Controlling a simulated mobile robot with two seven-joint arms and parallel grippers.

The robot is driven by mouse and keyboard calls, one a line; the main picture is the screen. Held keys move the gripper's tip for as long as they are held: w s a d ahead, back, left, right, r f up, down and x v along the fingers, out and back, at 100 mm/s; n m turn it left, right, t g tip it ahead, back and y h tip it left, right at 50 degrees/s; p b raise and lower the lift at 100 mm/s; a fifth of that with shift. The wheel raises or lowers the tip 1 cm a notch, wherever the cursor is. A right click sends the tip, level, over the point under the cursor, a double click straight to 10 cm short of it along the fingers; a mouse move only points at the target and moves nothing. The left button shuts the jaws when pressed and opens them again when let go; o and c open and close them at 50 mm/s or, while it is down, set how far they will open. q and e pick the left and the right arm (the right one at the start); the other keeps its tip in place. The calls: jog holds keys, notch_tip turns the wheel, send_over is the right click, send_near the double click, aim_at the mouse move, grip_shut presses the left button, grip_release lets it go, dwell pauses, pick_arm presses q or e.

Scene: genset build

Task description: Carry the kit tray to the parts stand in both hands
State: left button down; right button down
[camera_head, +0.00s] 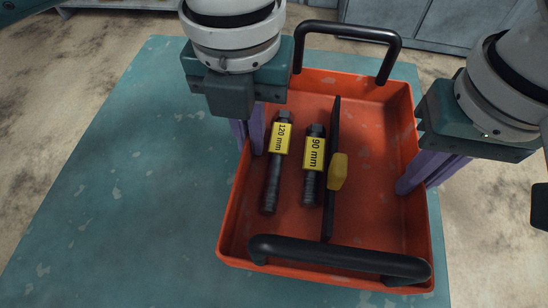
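The orange kit tray (375,130) has black arched handles at its far and near ends and a black divider. It is over the teal table top; I cannot tell if it touches it. Inside lie a dark bolt labelled 120 mm (271,185), a shorter one labelled 90 mm (311,187), and a yellow piece (338,171) at the divider. My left gripper (249,135) has its purple fingers close together at the tray's left wall. My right gripper (421,177) has its fingers close together astride the right wall. Both look shut on the walls; the contact is partly hidden.
The teal table top (110,190) is clear to the left of the tray. A worn beige floor (60,85) surrounds it. Grey cabinets (455,22) stand at the back right.

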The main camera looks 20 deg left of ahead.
aim_at(253, 158)
pick_arm(q)
jog(key=shift+f, duration=0.1)
pick_arm(e)
jog(key=shift+f, duration=0.1)
